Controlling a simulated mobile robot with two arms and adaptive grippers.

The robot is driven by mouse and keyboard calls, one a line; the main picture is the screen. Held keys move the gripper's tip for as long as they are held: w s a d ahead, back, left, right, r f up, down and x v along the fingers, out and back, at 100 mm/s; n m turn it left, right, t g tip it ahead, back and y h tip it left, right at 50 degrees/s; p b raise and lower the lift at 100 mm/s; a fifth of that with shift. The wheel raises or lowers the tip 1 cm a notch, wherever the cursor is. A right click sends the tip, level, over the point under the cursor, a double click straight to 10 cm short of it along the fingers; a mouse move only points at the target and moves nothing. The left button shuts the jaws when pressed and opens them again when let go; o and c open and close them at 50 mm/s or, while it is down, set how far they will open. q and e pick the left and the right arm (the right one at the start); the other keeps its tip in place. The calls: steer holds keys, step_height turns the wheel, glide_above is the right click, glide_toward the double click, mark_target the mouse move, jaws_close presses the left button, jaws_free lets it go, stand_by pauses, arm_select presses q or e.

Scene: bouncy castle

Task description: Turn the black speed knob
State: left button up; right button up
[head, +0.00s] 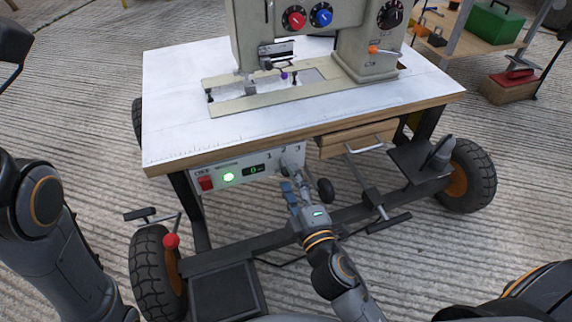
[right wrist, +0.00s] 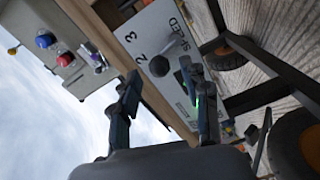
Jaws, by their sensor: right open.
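The speed knob (right wrist: 159,66) is black and round. It stands out from the white control panel (right wrist: 160,30) beside the digits 2 and 3 and the word SPEED in the right wrist view. My right gripper (right wrist: 162,74) is open, with one finger on each side of the knob in that picture; I cannot tell whether either finger touches it. In the head view, my right gripper (head: 291,178) is in front of the right end of the panel (head: 213,179) and largely covers the knob. My left arm shows at the left, but its gripper is out of view.
The panel has a red switch (head: 205,183), a green light (head: 228,177) and a display. It sits under the white tabletop (head: 180,100) bearing a sewing machine (head: 370,50). A wooden drawer (head: 352,140) is right of the panel. Wheels and bars lie below.

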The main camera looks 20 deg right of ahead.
mark_target(288, 175)
steer(key=shift+w, duration=1.85)
steer(key=shift+c, duration=0.4)
jaws_close()
